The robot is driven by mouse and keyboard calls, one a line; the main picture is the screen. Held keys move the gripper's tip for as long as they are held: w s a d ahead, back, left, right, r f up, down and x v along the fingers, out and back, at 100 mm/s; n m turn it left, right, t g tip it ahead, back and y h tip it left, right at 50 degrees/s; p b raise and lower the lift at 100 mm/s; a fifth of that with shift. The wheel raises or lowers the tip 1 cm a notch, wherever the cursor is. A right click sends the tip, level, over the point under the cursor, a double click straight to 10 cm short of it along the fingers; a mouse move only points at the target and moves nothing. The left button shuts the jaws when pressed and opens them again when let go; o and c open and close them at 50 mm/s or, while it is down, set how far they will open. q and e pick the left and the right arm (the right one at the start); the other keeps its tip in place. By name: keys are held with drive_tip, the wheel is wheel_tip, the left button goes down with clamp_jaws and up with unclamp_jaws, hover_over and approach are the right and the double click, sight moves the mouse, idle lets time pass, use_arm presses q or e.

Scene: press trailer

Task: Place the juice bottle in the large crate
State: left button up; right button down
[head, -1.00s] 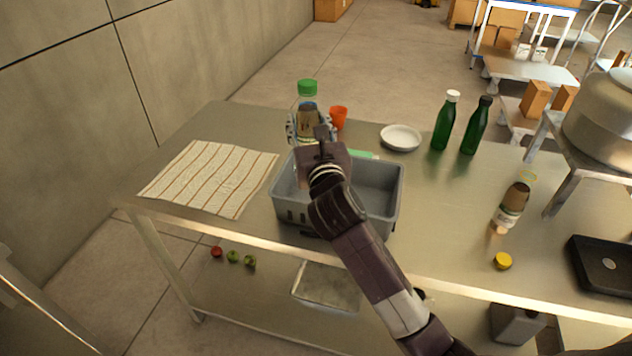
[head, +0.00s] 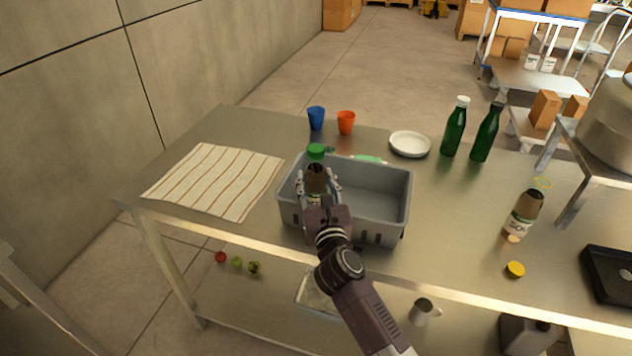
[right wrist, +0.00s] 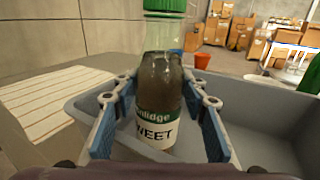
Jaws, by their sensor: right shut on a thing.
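The juice bottle (head: 317,178) has a green cap, dark contents and a white and green label. My right gripper (head: 320,190) is shut on it, and the bottle stands upright between the fingers in the right wrist view (right wrist: 158,100). The bottle is over the left part of the large grey crate (head: 385,230), its lower end down inside the crate's outline. I cannot tell whether its base touches the crate floor. The crate's rim also shows around the bottle in the right wrist view (right wrist: 262,108). The right part of the crate is empty. My left gripper is not in view.
A striped cloth (head: 215,180) lies left of the crate. Behind are a blue cup (head: 316,118), a red cup (head: 346,122), a white plate (head: 410,144) and two green bottles (head: 455,127). A brown labelled bottle (head: 523,215) and yellow lid (head: 515,269) are at the right.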

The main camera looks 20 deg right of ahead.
drive_tip(key=shift+r, duration=0.2)
drive_tip(key=shift+f, duration=0.15)
drive_tip(key=c, duration=1.2)
unclamp_jaws()
